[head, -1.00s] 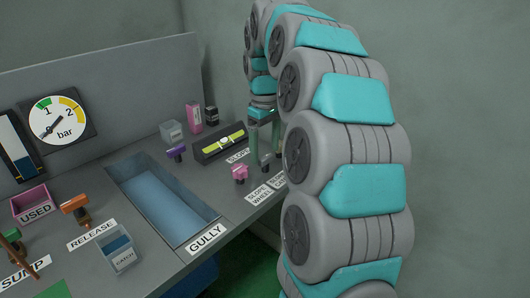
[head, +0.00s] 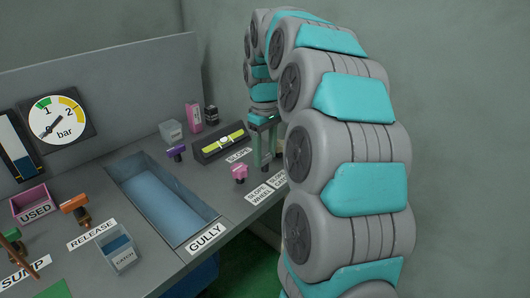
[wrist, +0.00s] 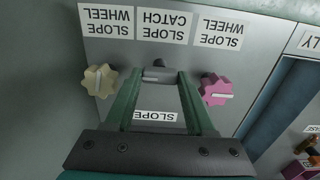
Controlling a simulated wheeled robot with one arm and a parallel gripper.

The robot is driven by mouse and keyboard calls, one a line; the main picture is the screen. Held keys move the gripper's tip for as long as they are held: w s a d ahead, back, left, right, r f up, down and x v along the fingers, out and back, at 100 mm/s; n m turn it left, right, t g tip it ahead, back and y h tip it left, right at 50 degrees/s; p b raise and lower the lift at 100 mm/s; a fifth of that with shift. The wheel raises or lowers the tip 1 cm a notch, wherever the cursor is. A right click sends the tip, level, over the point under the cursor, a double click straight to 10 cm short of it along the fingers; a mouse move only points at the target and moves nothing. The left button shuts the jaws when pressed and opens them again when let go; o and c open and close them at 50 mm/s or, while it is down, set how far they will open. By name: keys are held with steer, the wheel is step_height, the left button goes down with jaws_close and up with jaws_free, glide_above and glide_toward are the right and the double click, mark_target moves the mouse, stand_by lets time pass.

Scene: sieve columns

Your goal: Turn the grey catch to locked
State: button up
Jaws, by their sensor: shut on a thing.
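The grey catch (wrist: 158,73) is a small knob near the front edge of the bench, behind the upside-down SLOPE CATCH label in the wrist view. My gripper (wrist: 158,80) points down with its two green fingers on either side of the catch, shut on it. A pale mark shows on the catch, lying roughly crosswise in the wrist view; I cannot read a locked position from it. In the head view my gripper (head: 265,165) stands at the bench's right end, and its fingers mostly hide the catch.
A pink wheel (wrist: 216,91) and a cream wheel (wrist: 99,80) flank the catch closely. The SLOPE level (head: 222,142) with a yellow-green vial lies behind. The gully basin (head: 165,200) is to the left. A purple knob (head: 176,152) stands between.

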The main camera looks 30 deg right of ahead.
jaws_close()
steer(key=shift+m, duration=0.4)
steer(key=m+b, duration=0.1)
steer(key=m, duration=0.5)
steer(key=shift+m+b, duration=0.3)
steer(key=m, duration=0.5)
steer(key=shift+m, duration=0.3)
steer(key=m, duration=0.4)
steer(key=shift+m, duration=0.4)
steer(key=shift+p, duration=0.3)
